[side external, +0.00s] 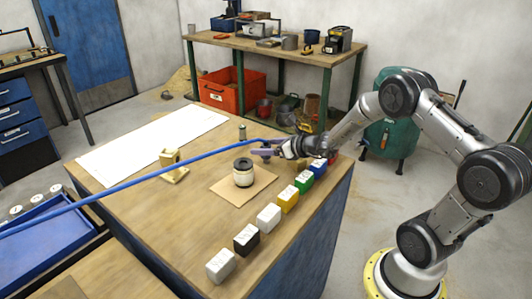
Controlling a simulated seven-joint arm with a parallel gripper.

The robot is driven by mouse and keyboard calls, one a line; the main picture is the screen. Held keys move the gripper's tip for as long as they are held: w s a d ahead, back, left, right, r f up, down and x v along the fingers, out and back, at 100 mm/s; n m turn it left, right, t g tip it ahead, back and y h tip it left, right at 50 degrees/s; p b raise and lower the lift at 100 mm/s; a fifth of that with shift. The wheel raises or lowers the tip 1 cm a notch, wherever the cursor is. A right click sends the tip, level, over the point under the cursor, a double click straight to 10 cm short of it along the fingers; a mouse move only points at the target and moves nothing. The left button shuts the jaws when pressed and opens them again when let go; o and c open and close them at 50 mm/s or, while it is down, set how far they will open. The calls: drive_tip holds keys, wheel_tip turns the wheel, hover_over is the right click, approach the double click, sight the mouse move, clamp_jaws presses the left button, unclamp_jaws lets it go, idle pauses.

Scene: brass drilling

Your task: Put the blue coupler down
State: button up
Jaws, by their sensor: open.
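A long blue hose (130,184) runs from the left edge across the table to my gripper (266,147). The blue coupler cannot be made out clearly; small bluish parts show at the hose's end, beside the gripper's fingers. My gripper is open, low over the back right of the table, just behind a cream and black cylinder (243,178). The cylinder stands upright on a square tan board (262,187). Whether the fingers touch the hose end or coupler is too small to tell.
A row of several coloured blocks, including a green one (303,182) and a white one (268,217), lines the table's right edge. A brass bracket (173,167) stands left of the board. A white sheet (150,141) lies behind it. The table's front left is clear.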

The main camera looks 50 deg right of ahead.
drive_tip(key=shift+x, duration=1.45)
clamp_jaws()
